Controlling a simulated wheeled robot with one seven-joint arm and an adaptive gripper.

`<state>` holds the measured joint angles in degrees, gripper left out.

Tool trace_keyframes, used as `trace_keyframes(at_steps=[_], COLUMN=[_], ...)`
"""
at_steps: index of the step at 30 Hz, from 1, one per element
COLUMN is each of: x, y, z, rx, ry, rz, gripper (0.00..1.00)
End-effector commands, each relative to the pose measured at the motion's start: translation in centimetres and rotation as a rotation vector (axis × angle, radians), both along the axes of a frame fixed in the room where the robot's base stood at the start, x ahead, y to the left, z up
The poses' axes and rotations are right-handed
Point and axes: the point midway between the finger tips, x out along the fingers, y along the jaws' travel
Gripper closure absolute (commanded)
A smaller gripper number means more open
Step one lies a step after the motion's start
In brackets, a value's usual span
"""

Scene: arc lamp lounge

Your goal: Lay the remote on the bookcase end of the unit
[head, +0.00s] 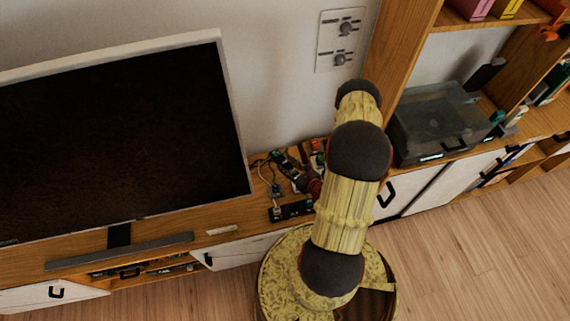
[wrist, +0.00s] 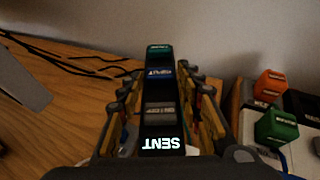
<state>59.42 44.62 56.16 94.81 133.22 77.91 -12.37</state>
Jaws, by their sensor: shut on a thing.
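In the wrist view my gripper (wrist: 159,76) is shut on a long black bar with lettered patches, which looks like the remote (wrist: 160,112). It lies lengthwise between the fingers, over or just above the wooden top; I cannot tell whether it touches. In the head view my arm covers much of the gripper, near the wall between the television and the bookcase end. The unit (head: 250,212) is a long low wooden cabinet with white doors. Its bookcase end (head: 400,45) rises at the right with wooden uprights and shelves.
A large television (head: 110,130) stands on the unit at the left. A grey see-through box (head: 440,118) fills much of the bookcase's lower bay. Dark cables (wrist: 75,62) lie left of my gripper. Orange (wrist: 269,87) and green (wrist: 276,127) blocks stand at its right.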

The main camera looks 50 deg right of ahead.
Motion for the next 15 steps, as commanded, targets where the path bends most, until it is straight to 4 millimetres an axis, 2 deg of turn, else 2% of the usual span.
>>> trace_keyframes(at_steps=[4, 9, 15], x=[2.6, 4.2, 5.2], y=[-2.3, -3.8, -4.7], z=[-1.7, -4.8, -6.3], rx=[-0.002, -0.001, 0.001], ry=[-0.002, 0.0, 0.001], rz=[0.001, 0.001, 0.0], gripper=[0.99, 0.99, 0.99])
